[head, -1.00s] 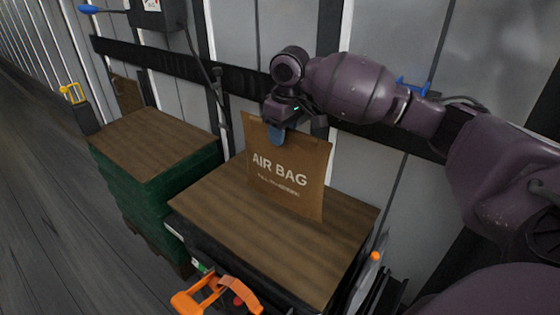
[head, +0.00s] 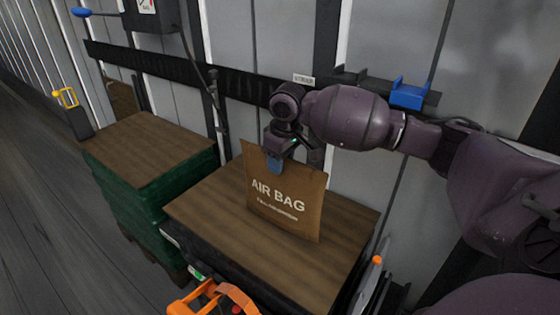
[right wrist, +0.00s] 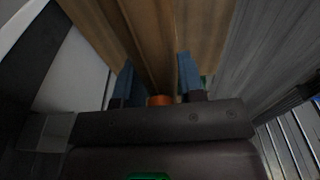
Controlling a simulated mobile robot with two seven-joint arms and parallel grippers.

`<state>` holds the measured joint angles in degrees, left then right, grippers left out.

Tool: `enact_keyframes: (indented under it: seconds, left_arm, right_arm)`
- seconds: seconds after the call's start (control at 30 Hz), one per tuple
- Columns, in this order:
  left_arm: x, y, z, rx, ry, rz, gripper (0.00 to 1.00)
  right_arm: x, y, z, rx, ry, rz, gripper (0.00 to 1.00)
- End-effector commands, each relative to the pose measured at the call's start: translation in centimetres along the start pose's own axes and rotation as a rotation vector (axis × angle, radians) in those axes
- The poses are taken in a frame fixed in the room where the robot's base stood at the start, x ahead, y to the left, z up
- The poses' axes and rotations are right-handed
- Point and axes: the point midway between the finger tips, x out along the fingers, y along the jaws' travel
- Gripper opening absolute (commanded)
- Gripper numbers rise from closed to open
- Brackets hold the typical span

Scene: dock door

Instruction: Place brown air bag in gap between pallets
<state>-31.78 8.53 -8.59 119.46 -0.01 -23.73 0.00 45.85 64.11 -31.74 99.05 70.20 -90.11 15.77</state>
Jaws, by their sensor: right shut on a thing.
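The brown air bag (head: 284,207), a flat upright sheet lettered "AIR BAG", is held by its top edge in my right gripper (head: 276,160). It hangs in front of the right pallet load's wooden top (head: 220,215); I cannot tell if its lower edge touches that top. In the right wrist view the brown bag (right wrist: 150,40) runs between the blue fingers. The left pallet load (head: 150,150) has a wooden top and green sides. A narrow dark gap (head: 160,222) lies between the two loads, mostly hidden by the right one. My left gripper is out of view.
A grey wall with a black rail (head: 240,84) runs behind the loads. A blue bracket (head: 408,94) sits on the rail at right. An orange-handled item (head: 215,298) is at the front edge. A yellow-handled item (head: 68,98) stands far left. Grey floor is clear at left.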

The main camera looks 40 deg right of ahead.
Motion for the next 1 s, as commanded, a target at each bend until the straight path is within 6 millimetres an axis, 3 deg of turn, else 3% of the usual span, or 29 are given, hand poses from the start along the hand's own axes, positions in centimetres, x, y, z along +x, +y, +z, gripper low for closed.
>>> enact_keyframes:
  seconds: [0.07, 0.1, 0.27, 0.63, 1.0]
  left_arm:
    - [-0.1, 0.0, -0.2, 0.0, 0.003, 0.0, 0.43]
    - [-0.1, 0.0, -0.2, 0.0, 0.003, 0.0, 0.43]
    - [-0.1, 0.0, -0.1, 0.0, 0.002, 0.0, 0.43]
    - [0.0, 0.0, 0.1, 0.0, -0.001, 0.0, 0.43]
    - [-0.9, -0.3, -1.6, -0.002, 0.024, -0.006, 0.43]
  right_arm:
    - [0.0, 0.0, 0.0, 0.0, 0.002, 0.0, 0.0]
    - [0.1, 0.0, 0.0, 0.0, 0.001, 0.0, 0.37]
    - [0.2, 0.0, 0.0, 0.0, 0.0, 0.0, 0.61]
    - [-0.4, 0.0, 0.0, 0.001, 0.001, 0.001, 0.61]
    - [-7.1, 0.0, -0.1, 0.0, 0.008, 0.002, 0.61]
